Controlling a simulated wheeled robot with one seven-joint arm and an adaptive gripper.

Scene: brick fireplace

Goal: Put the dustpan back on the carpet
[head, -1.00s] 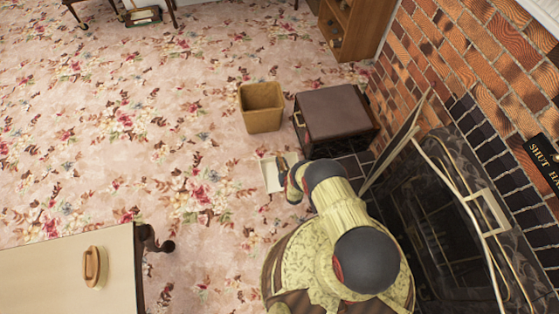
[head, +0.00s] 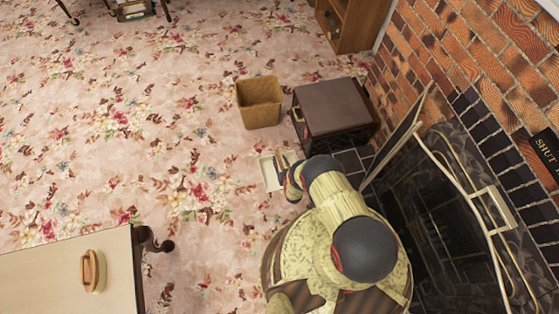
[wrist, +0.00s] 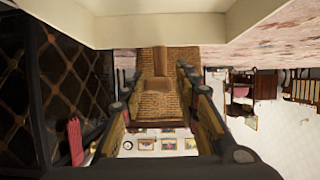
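The dustpan (head: 268,173) is a pale cream pan at the end of my arm in the head view, over the carpet (head: 110,150) beside the dark tiled hearth. In the wrist view its cream walls (wrist: 160,36) fill the top edge, close to the camera. My gripper (wrist: 157,72) looks shut on the dustpan; its two fingers run up the middle of the wrist view, with a brown piece between the tips. My arm hides the gripper's grip point in the head view. I cannot tell whether the pan touches the carpet.
A wicker bin (head: 259,103) and a brown leather-topped box (head: 335,105) stand just beyond the dustpan. The fireplace screen (head: 400,140) and brick wall (head: 450,60) are at right. A table (head: 60,275) is at lower left. Open carpet lies to the left.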

